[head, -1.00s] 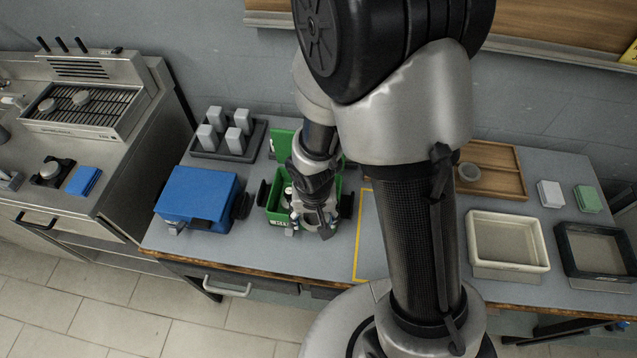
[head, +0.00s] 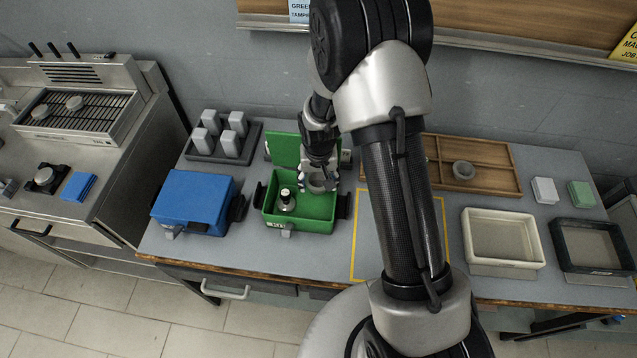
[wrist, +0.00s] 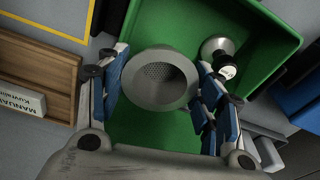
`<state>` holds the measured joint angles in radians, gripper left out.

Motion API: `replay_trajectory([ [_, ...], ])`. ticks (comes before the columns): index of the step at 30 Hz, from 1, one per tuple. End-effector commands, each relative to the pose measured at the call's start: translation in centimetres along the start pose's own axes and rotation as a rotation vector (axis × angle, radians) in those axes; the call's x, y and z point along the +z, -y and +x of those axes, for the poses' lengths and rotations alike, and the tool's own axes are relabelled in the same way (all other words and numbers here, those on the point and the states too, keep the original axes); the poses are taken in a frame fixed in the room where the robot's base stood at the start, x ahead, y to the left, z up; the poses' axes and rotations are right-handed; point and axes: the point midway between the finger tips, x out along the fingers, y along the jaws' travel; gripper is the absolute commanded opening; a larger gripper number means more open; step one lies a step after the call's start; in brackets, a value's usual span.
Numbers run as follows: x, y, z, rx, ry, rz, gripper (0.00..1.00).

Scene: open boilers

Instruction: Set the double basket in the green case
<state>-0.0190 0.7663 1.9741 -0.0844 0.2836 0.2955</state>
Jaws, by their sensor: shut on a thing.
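The green case (head: 315,226) stands open on the bench, its lid raised at the back. A tamper-like piece (head: 287,203) with a dark top stands inside on the left; it also shows in the wrist view (wrist: 216,50). My gripper (head: 318,180) is above the back right part of the case. In the wrist view its blue-and-white fingers are shut on a grey metal basket (wrist: 164,78) with a perforated bottom. The green case floor shows around the basket. I cannot tell the exact gap between basket and floor.
A closed blue case (head: 193,200) stands left of the green case, and a grey rack (head: 247,155) with several blocks behind it. A wooden tray (head: 490,185) holding a grey round piece (head: 464,170) lies at the right. Two bins (head: 500,262) stand farther right.

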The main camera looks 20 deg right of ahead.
Motion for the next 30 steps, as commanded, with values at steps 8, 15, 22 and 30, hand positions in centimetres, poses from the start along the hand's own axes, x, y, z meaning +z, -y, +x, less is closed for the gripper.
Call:
replay_trajectory([
  [8, -0.4, -0.2, 2.9, 0.0, 0.001, 0.0, 0.37],
  [15, -0.4, -0.2, 3.0, 0.001, 0.001, 0.0, 0.36],
  [22, -0.2, -0.2, 3.8, 0.001, 0.003, 0.0, 0.36],
  [30, -0.1, -0.3, 4.1, 0.002, 0.006, 0.001, 0.64],
])
